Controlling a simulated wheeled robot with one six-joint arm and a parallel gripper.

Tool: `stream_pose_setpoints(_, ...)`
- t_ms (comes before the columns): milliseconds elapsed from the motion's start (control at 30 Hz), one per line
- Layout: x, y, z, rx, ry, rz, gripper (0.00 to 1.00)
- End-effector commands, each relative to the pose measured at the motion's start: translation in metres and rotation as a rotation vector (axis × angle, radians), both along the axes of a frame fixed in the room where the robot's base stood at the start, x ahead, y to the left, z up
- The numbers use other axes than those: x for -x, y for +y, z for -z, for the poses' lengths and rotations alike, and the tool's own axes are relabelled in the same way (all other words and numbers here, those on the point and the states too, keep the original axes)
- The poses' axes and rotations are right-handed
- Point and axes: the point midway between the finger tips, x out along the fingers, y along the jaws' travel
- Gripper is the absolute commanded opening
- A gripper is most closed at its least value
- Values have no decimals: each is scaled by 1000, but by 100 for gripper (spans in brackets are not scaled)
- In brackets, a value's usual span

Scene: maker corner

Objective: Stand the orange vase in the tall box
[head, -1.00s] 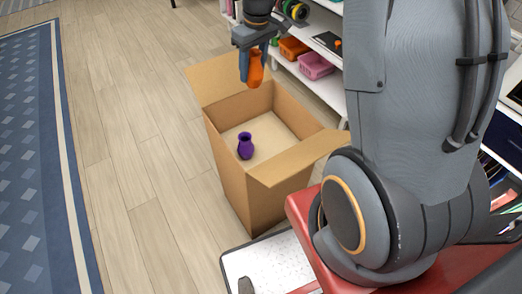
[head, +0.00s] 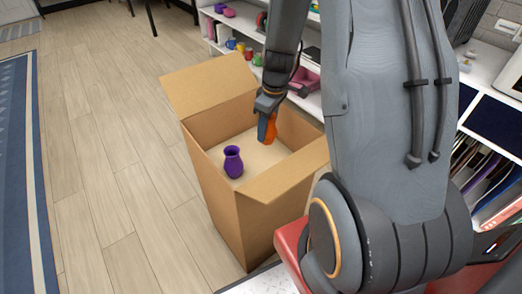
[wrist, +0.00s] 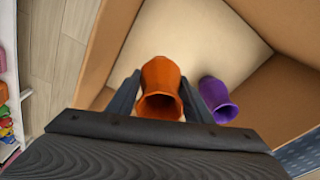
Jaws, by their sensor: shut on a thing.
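The orange vase (head: 270,135) is held in my gripper (head: 266,128), which is shut on it. In the wrist view the orange vase (wrist: 160,88) sits between the two fingers (wrist: 158,98), its flared mouth toward the camera. The tall box (head: 222,212) is open cardboard with raised flaps. The vase is over the box opening or just inside it, toward the right back; its gap to the box floor (wrist: 190,40) cannot be told.
A purple vase (head: 233,162) stands upright inside the box, left of the orange vase, and also shows in the wrist view (wrist: 218,100). The box flaps (head: 208,84) stick up and out. White shelves (head: 310,102) stand behind on the right.

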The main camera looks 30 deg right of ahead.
Motion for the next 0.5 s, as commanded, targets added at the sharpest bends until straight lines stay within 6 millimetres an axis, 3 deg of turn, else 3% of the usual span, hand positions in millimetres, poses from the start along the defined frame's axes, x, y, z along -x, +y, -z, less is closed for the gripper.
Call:
stream_pose_setpoints(100, 1, 0, 19, 0, 2, 1, 24)
stream_pose_setpoints(333, 0, 0, 36, 0, 0, 1, 24)
stream_pose_setpoints(500, 0, 0, 60, -1, 2, 2, 24)
